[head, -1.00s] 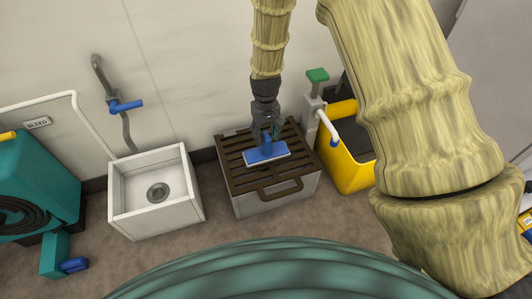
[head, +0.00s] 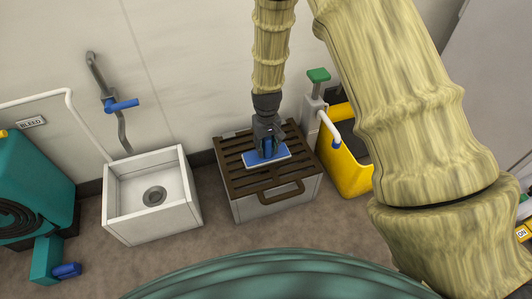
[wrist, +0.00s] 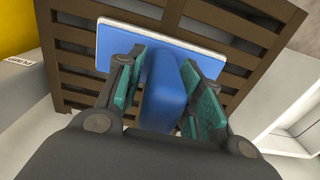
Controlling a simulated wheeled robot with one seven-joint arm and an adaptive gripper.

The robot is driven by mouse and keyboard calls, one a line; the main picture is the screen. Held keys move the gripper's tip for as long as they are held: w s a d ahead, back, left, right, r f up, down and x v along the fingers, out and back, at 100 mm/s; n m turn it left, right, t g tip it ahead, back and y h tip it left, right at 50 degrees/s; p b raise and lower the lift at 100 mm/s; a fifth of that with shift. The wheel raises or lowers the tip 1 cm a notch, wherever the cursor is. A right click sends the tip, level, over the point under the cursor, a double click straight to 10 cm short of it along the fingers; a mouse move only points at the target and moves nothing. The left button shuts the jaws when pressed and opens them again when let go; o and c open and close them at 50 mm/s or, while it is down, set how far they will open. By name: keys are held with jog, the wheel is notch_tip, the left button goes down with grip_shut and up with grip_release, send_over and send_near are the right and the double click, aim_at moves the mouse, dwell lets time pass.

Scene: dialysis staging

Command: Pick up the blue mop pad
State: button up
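The blue mop pad (head: 281,154) lies flat on the brown slatted lid (head: 238,182) of a pale box. It has a white edge and a raised blue block in its middle. In the wrist view the pad (wrist: 117,48) lies beyond my fingers, and its block (wrist: 164,92) stands between them. My gripper (head: 267,147) points down over the pad in the head view. In the wrist view my gripper (wrist: 161,63) is open around the block, with a visible gap on the right side. The left finger is very near the block; I cannot tell whether it touches.
A white sink (head: 152,219) stands to the left, with a teal machine (head: 38,190) beyond it. A yellow bucket (head: 349,181) and a green-topped grey post (head: 312,112) stand close on the right. The lid has a front handle (head: 281,191).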

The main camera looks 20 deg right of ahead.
aim_at(266, 139)
grip_shut()
jog(key=shift+r, duration=0.1)
jog(key=shift+r+p, duration=0.5)
jog(key=shift+r, duration=0.1)
jog(key=r+p, duration=0.2)
jog(key=shift+s+a+r, duration=0.1)
jog(key=shift+s+r, duration=0.1)
jog(key=shift+r, duration=0.15)
jog(key=s+a+p, duration=0.4)
jog(key=s+p, duration=0.1)
jog(key=s, duration=1)
jog(key=shift+a+r, duration=0.15)
jog(key=shift+r, duration=0.3)
